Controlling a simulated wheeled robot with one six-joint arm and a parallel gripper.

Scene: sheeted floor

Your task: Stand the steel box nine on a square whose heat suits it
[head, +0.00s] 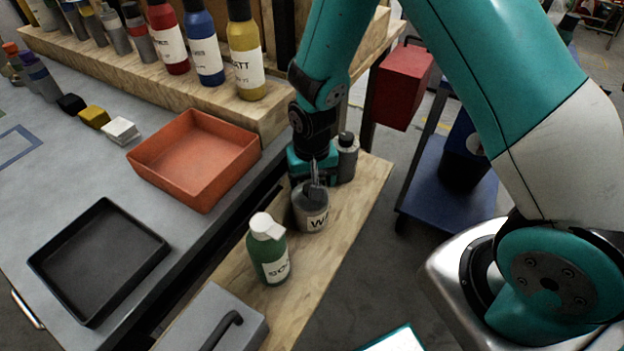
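No box marked nine can be made out in the head view. A grey box with a black handle (196,318) stands at the bottom edge, partly cut off, with no number visible. A blue outlined square (33,136) is marked on the grey bench at the left edge, partly out of view; no heat marking on it can be read. My gripper (314,187) points down at the grey labelled can (312,219) on the wooden shelf. Its thin fingers overlap the can's top, and I cannot tell whether they are open or touch it.
A green bottle (268,252) and a grey bottle (347,158) stand near the can. An orange tray (196,155) and a black tray (98,262) lie on the bench (60,185). Several bottles line the back ledge. A red box (402,86) is behind my arm.

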